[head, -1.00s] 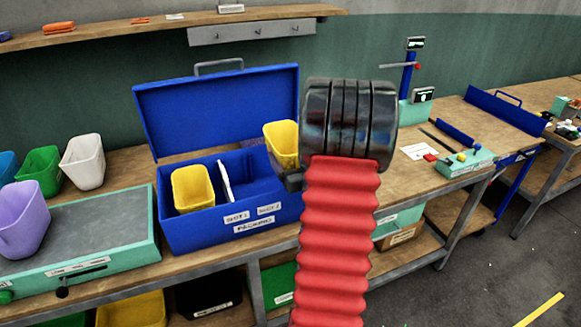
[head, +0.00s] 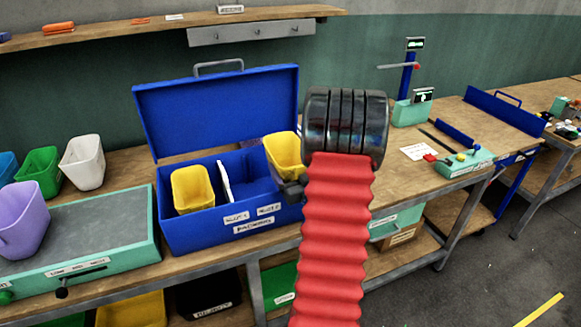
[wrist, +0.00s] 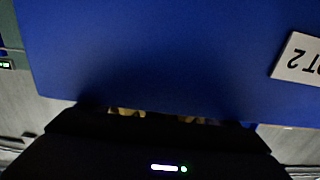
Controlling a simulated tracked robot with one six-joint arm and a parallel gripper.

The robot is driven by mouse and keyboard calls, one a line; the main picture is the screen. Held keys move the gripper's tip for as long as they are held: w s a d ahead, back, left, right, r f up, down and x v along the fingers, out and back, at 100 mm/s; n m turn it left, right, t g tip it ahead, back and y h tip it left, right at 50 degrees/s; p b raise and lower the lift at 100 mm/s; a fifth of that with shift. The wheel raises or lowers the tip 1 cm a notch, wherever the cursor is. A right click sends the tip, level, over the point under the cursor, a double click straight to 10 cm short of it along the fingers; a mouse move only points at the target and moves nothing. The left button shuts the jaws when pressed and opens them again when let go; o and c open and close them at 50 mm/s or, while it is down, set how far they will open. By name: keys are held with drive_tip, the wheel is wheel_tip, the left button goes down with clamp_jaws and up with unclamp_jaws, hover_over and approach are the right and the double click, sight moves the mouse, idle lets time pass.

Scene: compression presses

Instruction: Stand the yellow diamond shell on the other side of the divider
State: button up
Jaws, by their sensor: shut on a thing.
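A yellow shell (head: 283,153) is held upright at the right end of the open blue box (head: 188,236), its lower part inside or behind the box's rim. My gripper (head: 293,187) is shut on it, mostly hidden behind my red-sleeved arm. Another yellow shell (head: 192,190) stands in the left compartment. A thin white divider (head: 224,181) stands between the two sides. I cannot tell which shell is diamond-shaped. In the wrist view, the box's blue wall (wrist: 150,50) fills most of the picture, and only small yellowish bits show by my dark gripper.
The raised blue lid (head: 220,110) stands behind the box. White (head: 83,163), green (head: 40,171) and purple (head: 22,220) shells stand to the left, the purple one on a grey-topped teal press (head: 110,220). The right compartment shows bare blue floor beside the divider.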

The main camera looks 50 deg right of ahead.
drive_tip(key=shift+f, duration=0.4)
drive_tip(key=shift+s+f, duration=0.1)
drive_tip(key=shift+f, duration=0.3)
drive_tip(key=o, duration=1)
drive_tip(key=shift+a+f, duration=0.1)
drive_tip(key=shift+a, duration=0.05)
drive_tip(key=shift+r, duration=0.65)
drive_tip(key=v, duration=1.1)
drive_tip(key=shift+s+r, duration=0.2)
drive_tip(key=shift+s, duration=0.15)
drive_tip(key=shift+a, duration=0.1)
